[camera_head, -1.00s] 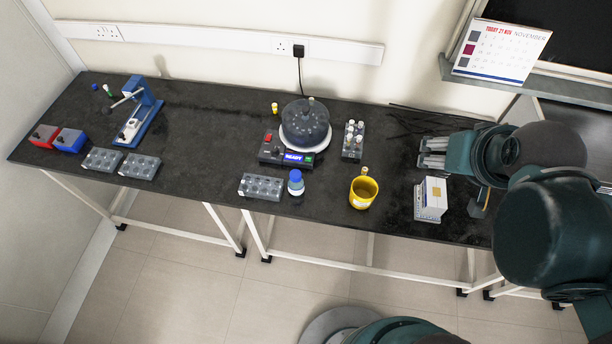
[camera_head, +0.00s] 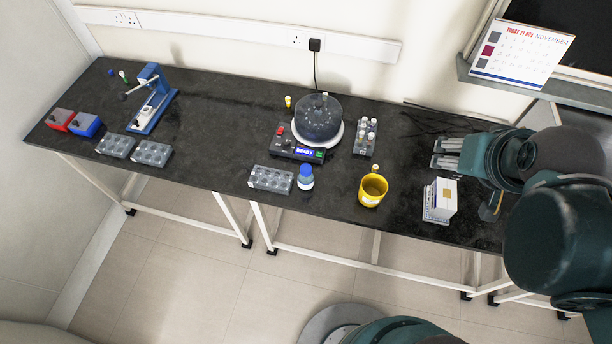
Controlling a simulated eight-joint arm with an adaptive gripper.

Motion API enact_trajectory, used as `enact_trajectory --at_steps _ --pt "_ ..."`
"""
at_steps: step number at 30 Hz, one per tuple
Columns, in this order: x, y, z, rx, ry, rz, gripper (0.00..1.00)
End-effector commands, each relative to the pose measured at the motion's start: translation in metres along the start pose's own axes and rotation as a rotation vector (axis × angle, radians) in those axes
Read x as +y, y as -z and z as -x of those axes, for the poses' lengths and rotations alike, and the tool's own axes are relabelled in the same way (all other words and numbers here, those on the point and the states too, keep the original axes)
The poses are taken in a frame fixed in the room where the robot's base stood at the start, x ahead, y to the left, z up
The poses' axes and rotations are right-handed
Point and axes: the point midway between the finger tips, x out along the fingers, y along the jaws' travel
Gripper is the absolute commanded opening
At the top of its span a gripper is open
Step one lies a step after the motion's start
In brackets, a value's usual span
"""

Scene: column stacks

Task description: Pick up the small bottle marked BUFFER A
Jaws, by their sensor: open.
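A blue-capped bottle (camera_head: 306,178) stands upright near the front edge of the bench, left of the middle; its label is too small to read. Smaller tubes or bottles with a blue cap (camera_head: 110,72) and a green cap (camera_head: 123,77) are at the back left, and a yellow-capped one (camera_head: 288,102) stands behind the centrifuge. I cannot tell which is marked BUFFER A. My gripper (camera_head: 438,153) is open and empty over the right part of the bench, pointing left, well apart from these bottles.
An empty-looking rack (camera_head: 270,179) is beside the blue-capped bottle. The bench's left middle is clear.

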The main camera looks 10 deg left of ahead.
Motion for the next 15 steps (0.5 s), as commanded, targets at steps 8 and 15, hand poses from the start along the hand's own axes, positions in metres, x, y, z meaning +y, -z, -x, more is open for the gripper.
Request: enact_trajectory --at_steps 8,15 --pt "-0.001 0.001 -0.001 -0.002 0.002 0.005 0.51" --pt "-0.012 0.005 -0.009 -0.025 0.016 0.056 0.51"
